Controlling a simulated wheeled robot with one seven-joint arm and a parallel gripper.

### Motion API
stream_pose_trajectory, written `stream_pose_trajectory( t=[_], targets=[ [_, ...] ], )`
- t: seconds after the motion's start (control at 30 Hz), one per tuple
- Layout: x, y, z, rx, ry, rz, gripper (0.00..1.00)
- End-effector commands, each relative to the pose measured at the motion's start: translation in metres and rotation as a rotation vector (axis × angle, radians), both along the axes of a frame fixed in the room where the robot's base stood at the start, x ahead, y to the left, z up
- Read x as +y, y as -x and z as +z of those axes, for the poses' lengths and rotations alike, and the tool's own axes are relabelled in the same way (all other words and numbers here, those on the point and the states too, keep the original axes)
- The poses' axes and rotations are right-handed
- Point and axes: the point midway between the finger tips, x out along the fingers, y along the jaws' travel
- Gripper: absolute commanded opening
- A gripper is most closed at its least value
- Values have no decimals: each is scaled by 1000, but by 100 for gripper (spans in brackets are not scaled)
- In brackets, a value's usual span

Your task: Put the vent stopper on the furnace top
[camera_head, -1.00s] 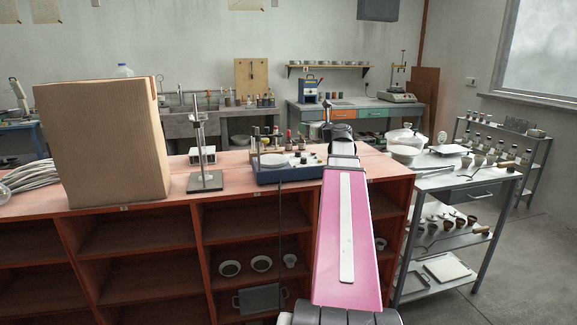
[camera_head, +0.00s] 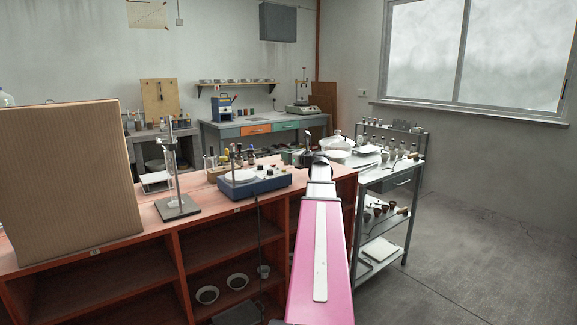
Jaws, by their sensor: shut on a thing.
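My pink and white arm reaches forward from the bottom of the picture, over the right end of the red bench. My gripper (camera_head: 309,150) is at its far end, small, dark and mostly hidden behind my wrist. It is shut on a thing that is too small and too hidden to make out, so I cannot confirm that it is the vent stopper. I cannot pick out a furnace with certainty in this view.
The red shelf bench (camera_head: 150,228) carries a large cardboard box (camera_head: 75,180), a metal stand (camera_head: 177,208) and a blue apparatus (camera_head: 270,184). A grey metal table (camera_head: 400,170) with glassware stands right of my arm. The floor (camera_head: 480,250) at the right is clear.

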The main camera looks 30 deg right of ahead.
Motion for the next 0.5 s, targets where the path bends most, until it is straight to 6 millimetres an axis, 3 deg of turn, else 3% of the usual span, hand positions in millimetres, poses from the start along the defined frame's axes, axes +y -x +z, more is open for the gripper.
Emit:
stream_pose_trajectory(
  t=[0.23, 0.5],
  targets=[
    [-5, -3, -11, -1, -1, 0, 8],
    [-5, -3, -43, 0, -1, 0, 8]
  ],
)
